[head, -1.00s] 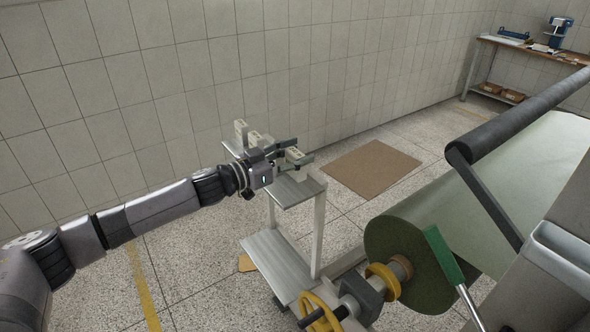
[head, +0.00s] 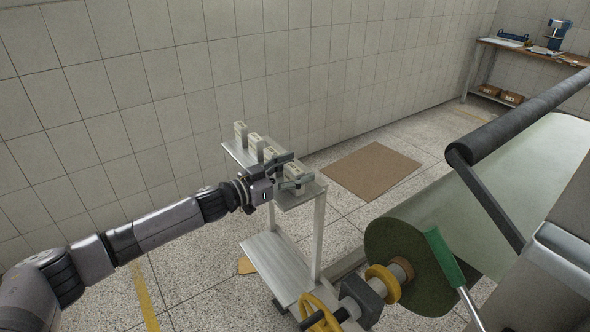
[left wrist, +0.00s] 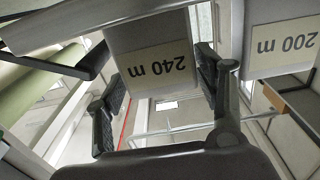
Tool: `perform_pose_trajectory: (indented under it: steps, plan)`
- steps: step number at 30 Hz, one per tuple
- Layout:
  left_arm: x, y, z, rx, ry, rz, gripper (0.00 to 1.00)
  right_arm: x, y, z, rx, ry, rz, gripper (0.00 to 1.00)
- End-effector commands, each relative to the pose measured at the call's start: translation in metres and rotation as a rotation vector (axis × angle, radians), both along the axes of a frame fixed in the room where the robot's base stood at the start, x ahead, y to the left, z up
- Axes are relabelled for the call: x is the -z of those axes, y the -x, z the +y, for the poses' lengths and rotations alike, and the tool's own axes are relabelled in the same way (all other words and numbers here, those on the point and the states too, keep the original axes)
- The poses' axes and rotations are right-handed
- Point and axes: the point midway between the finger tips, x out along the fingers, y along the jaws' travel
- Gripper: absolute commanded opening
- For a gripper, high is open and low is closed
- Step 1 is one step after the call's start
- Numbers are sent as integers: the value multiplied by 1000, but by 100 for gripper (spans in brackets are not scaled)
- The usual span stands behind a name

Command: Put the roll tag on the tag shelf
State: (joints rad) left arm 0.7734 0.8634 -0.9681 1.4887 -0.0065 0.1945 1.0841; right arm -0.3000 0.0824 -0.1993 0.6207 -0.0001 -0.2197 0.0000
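The pale roll tag (head: 297,173), a block with a label reading "240 m", is at the right end of the raised tag shelf (head: 309,189). It appears to rest on the shelf; its underside is hidden. My left gripper (head: 289,171) reaches in from the left with a finger on each side of it. The label is upside down in the left wrist view (left wrist: 160,66), and both fingers of the left gripper (left wrist: 162,95) seem to touch the tag's sides. My right gripper is not in view.
Other pale tags (head: 241,134) stand in a row on the shelf; the nearest in the wrist view reads "200 m" (left wrist: 286,45). A lower metal step (head: 272,262), a large green roll (head: 400,245) and a yellow handwheel (head: 318,312) are close by. A tiled wall (head: 200,100) rises behind.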

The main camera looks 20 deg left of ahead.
Motion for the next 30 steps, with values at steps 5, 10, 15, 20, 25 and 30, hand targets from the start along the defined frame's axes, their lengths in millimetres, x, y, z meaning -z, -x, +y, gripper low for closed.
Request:
perform_pose_trajectory:
  steps: [5,10,15,20,25,30]
  plan:
    - [0,0,0,0,-1,1,68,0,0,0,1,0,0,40]
    - [-1,0,0,0,-1,-1,68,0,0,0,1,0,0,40]
    - [0,11,10,-2,-2,1,68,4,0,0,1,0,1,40]
    - [2,38,32,-2,-4,3,68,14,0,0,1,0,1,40]
    - [2,68,54,-1,-3,4,68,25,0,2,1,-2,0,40]
    - [0,86,68,-1,-2,2,68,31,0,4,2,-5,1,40]
